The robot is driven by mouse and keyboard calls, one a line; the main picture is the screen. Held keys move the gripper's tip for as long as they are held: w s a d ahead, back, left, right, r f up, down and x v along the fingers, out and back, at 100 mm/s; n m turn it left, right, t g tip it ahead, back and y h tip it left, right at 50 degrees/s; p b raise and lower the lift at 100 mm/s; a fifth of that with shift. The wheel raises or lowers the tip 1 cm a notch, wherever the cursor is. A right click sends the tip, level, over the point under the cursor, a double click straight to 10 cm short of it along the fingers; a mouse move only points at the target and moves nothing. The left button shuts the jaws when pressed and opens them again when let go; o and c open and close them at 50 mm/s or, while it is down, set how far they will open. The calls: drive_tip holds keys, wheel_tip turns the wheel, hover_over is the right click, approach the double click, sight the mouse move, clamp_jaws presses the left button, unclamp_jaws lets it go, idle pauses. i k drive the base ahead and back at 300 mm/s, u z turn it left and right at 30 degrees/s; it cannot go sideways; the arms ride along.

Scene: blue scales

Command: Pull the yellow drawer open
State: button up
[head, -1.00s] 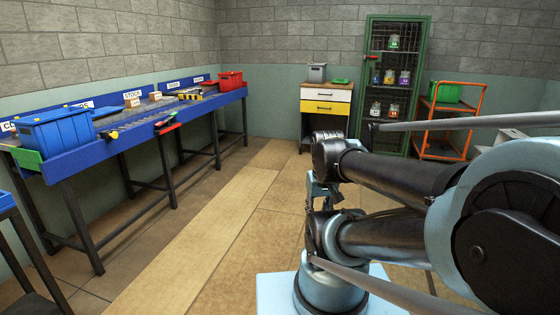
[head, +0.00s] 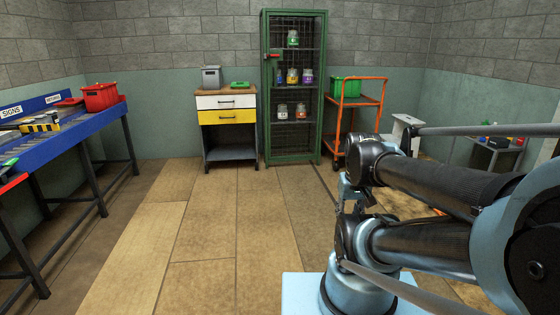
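The yellow drawer (head: 226,117) is the lower of two drawers in a small cabinet against the back wall. It looks shut, with a dark bar handle across its front. The white drawer (head: 226,102) sits directly above it and also looks shut. My gripper (head: 352,192) is folded close to my arm in the right half of the head view, far from the cabinet. It is partly hidden by my arm links, and its fingers are too small and dark to tell open from shut.
A grey bin (head: 211,77) and a green item (head: 239,86) stand on the cabinet. A green mesh locker (head: 292,150) and an orange trolley (head: 358,100) stand to its right. A blue bench (head: 75,127) lines the left side. The floor (head: 205,215) towards the cabinet is clear.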

sight(236, 116)
drive_tip(key=z, duration=0.15)
drive_tip(key=i, duration=2.25)
drive_tip(key=u, duration=1)
drive_tip(key=i, duration=0.85)
drive_tip(key=u, duration=0.85)
drive_tip(key=i, duration=0.4)
drive_tip(key=u, duration=0.25)
